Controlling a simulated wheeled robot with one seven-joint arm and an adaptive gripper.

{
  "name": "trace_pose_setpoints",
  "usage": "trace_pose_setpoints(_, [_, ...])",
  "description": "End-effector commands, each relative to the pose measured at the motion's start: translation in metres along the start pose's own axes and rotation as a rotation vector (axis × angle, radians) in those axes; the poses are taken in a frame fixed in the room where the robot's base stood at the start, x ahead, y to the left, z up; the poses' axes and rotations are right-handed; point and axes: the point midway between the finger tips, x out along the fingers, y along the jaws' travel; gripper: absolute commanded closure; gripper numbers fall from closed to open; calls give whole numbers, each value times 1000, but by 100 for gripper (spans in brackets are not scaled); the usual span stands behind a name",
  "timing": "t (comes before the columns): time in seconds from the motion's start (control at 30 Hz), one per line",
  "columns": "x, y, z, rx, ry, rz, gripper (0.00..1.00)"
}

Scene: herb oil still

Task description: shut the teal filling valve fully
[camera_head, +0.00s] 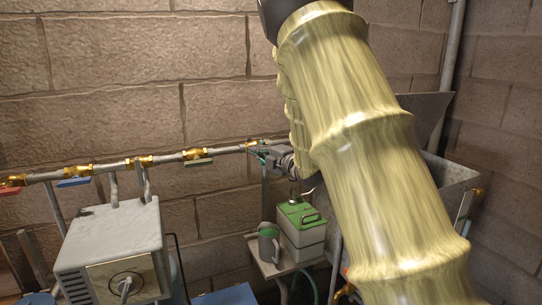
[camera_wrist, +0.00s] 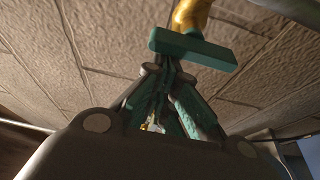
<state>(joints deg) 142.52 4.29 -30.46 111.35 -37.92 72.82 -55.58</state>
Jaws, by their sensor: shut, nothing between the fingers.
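The teal filling valve has a teal bar handle (camera_wrist: 192,47) under a brass body (camera_wrist: 190,15) in the wrist view. The handle lies across the picture. In the head view a small bit of teal handle (camera_head: 257,155) shows on the pipe beside my gripper (camera_head: 266,153), partly hidden by it. In the wrist view my gripper (camera_wrist: 166,66) is shut and empty, its fingertips right at the handle's near side. I cannot tell whether they touch it. The handle's angle to the pipe is not clear in either view.
The pipe (camera_head: 110,167) along the block wall carries other valves with red (camera_head: 11,189), blue (camera_head: 73,182) and olive (camera_head: 198,162) handles. Below are a grey box (camera_head: 112,235), a green-topped container (camera_head: 300,228) and a jug (camera_head: 268,243). A metal hopper (camera_head: 440,165) stands behind my arm.

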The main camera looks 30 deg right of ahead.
Motion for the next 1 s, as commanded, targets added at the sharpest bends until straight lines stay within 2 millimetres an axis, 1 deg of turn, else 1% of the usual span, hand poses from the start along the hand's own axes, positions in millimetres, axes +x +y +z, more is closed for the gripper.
trace_pose_setpoints(0.03, [-1,1,3,2,-7,1,100])
trace_pose_setpoints(0.3, [-2,2,6,1,-12,1,100])
trace_pose_setpoints(0.43, [-1,1,2,1,-12,1,100])
trace_pose_setpoints(0.57, [5,-1,-12,-1,-7,1,100])
trace_pose_setpoints(0.7, [15,-3,-40,-2,4,-1,100])
trace_pose_setpoints(0.77, [16,-4,-49,-3,5,-1,100])
trace_pose_setpoints(0.8, [5,-4,-46,-2,2,0,100])
trace_pose_setpoints(1.0, [-34,-4,-45,0,2,-1,100])
